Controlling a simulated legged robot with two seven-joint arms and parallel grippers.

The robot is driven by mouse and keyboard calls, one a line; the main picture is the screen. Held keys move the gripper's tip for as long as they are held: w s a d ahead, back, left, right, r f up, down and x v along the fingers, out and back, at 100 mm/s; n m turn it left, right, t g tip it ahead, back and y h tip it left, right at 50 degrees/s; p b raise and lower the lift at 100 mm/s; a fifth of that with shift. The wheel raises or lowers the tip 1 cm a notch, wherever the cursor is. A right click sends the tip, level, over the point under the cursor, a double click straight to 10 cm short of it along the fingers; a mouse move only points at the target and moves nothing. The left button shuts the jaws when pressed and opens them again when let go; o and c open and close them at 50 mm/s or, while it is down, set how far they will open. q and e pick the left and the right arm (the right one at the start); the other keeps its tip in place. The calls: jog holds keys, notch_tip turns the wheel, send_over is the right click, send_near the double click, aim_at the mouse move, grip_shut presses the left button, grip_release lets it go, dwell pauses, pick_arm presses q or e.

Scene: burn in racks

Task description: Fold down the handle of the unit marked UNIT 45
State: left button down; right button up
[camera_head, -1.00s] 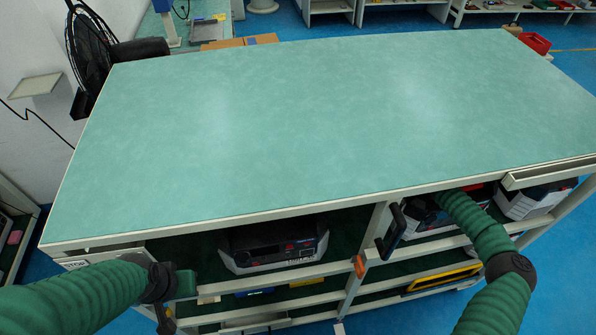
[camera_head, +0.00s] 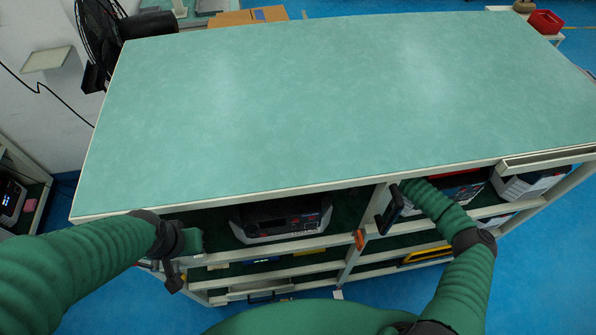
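A dark unit with a light grey base (camera_head: 284,220) sits on the rack's upper shelf under the tabletop, left of the middle post. Its marking is too small to read. A second unit (camera_head: 460,187) stands on the same shelf to the right, partly hidden by my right arm. My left gripper (camera_head: 176,280) hangs at the rack's left front corner, away from the units.
The large green tabletop (camera_head: 320,100) is bare, and its front edge overhangs the shelves. An orange piece (camera_head: 360,239) is on the middle post. Lower shelves hold more units, including a yellow-edged one (camera_head: 425,256). Blue floor (camera_head: 540,270) lies clear at right.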

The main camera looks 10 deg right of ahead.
jog(key=shift+a, duration=0.1)
jog(key=shift+a, duration=0.1)
jog(key=shift+c, duration=0.8)
grip_shut()
jog(key=shift+f, duration=0.25)
